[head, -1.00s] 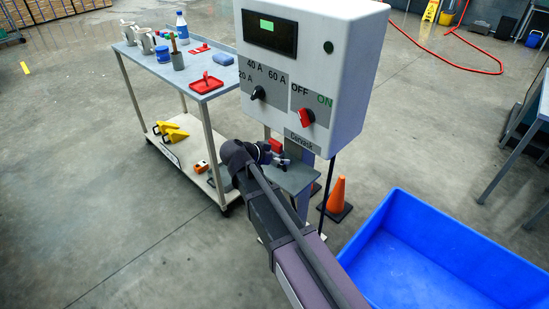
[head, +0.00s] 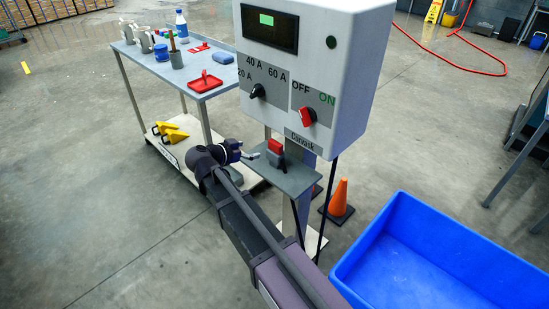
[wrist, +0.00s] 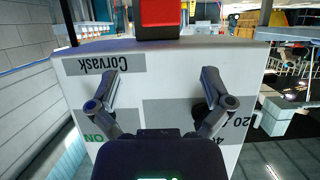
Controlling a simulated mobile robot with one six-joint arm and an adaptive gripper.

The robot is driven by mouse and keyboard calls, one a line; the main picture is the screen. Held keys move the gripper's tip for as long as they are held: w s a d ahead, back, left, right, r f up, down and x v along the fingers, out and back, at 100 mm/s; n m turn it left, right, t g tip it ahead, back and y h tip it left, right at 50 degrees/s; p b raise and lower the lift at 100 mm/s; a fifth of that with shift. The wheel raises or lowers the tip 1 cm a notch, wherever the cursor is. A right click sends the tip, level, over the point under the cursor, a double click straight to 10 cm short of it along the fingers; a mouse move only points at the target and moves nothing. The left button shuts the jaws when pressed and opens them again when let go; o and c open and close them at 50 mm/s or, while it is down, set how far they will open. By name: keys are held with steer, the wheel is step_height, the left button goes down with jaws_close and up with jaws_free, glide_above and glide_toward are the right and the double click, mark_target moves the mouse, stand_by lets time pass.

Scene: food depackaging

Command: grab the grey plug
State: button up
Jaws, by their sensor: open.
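A red block with a dark grey base (head: 276,152) stands upright on the small grey shelf (head: 297,178) below the control box. The same red and grey piece (wrist: 158,20) shows at the top edge of the wrist view, partly cut off. I cannot tell whether its grey part is the plug; no other clear grey plug shows. My gripper (head: 250,155) is at the left edge of the shelf, left of the piece and apart from it. In the wrist view my gripper (wrist: 161,84) has its two fingers spread with nothing between them.
The control box (head: 315,60) with its red switch (head: 308,117) hangs above the shelf. A cart (head: 225,80) with tools stands behind to the left. An orange cone (head: 339,198) and a blue bin (head: 440,262) are to the right. Open floor lies at the left.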

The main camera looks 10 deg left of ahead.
steer(key=b, duration=0.3)
glide_toward(274, 143)
steer(key=x, duration=0.4)
steer(key=shift+f, duration=0.45)
steer(key=shift+x, duration=0.75)
steer(key=shift+r, duration=0.1)
steer(key=shift+b+x, duration=0.85)
steer(key=shift+x, duration=1.8)
steer(key=shift+r, duration=0.15)
steer(key=c, duration=1.1)
steer(key=shift+o, duration=0.2)
steer(key=shift+w+r, duration=0.1)
steer(key=shift+r, duration=0.1)
